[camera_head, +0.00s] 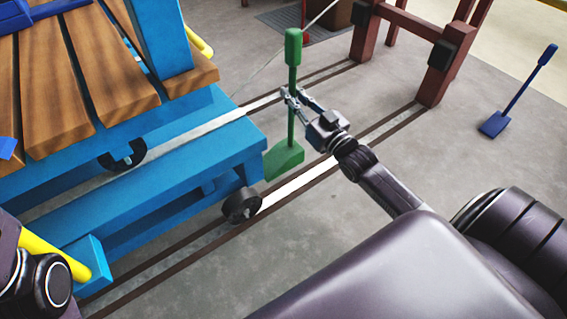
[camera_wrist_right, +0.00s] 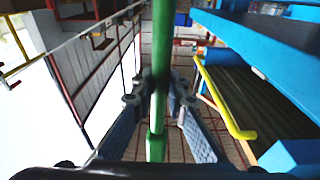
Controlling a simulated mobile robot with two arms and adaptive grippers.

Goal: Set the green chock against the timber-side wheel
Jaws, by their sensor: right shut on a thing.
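The green chock (camera_head: 285,158) hangs at the lower end of its upright green handle, just right of the blue cart's (camera_head: 190,190) front corner, over or on the near rails. I cannot tell if it touches the floor. My right gripper (camera_head: 291,98) is shut on the green handle, which also shows upright between the fingers in the right wrist view (camera_wrist_right: 160,75). A dark cart wheel (camera_head: 241,206) sits at the near rail, left of and below the chock, with a visible gap. Another wheel (camera_head: 122,155) shows farther back. I cannot tell which is timber-side. My left gripper is out of view.
Wooden planks (camera_head: 85,70) lie on the cart. A yellow bar (camera_head: 60,258) sticks out at its near side. A blue long-handled chock (camera_head: 495,123) stands on the floor at right. A dark red frame (camera_head: 440,70) straddles the rails.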

